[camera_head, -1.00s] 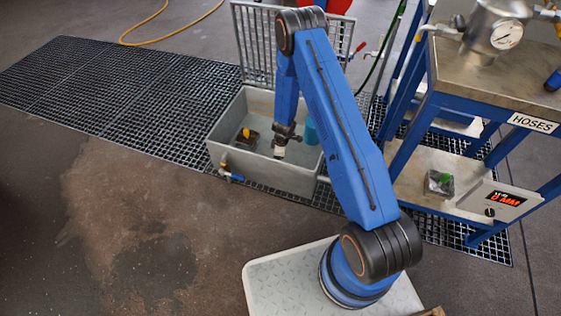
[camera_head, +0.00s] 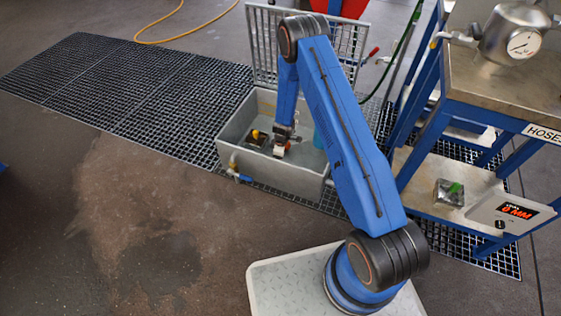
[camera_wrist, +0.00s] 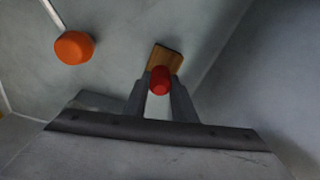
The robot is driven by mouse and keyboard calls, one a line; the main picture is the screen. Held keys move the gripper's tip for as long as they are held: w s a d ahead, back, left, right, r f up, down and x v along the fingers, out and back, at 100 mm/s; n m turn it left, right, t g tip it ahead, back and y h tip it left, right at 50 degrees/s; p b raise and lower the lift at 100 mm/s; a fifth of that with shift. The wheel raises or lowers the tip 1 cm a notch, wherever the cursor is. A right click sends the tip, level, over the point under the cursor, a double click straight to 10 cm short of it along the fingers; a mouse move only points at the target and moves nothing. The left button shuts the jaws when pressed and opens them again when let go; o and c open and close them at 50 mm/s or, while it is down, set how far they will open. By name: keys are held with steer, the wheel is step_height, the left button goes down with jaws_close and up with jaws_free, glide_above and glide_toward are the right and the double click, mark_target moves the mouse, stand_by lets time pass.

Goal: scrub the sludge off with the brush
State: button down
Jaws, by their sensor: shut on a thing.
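My gripper (camera_head: 283,142) is inside the grey tub (camera_head: 232,152), reaching down from above. In the wrist view my gripper (camera_wrist: 160,92) is shut on the brush, with a red end (camera_wrist: 160,80) between its fingers and a wooden block (camera_wrist: 164,60) just beyond. In the head view the brush (camera_head: 279,151) is a small pale and brown patch under the fingers. Its bristles are hidden, and I cannot tell whether it touches the tub floor. I cannot make out any sludge.
An orange ball (camera_wrist: 74,48) on a rod is left of the brush. A dark object with a yellow top (camera_head: 256,134) lies left in the tub; a cyan item (camera_head: 319,137) is at its right wall. A blue stand (camera_head: 420,150) with shelves is close on the right.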

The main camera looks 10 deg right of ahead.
steer(key=shift+w+a, duration=0.25)
steer(key=shift+a, duration=0.15)
steer(key=shift+w+a, duration=0.65)
steer(key=shift+a, duration=0.25)
steer(key=shift+w+a, duration=0.65)
steer(key=shift+a, duration=0.2)
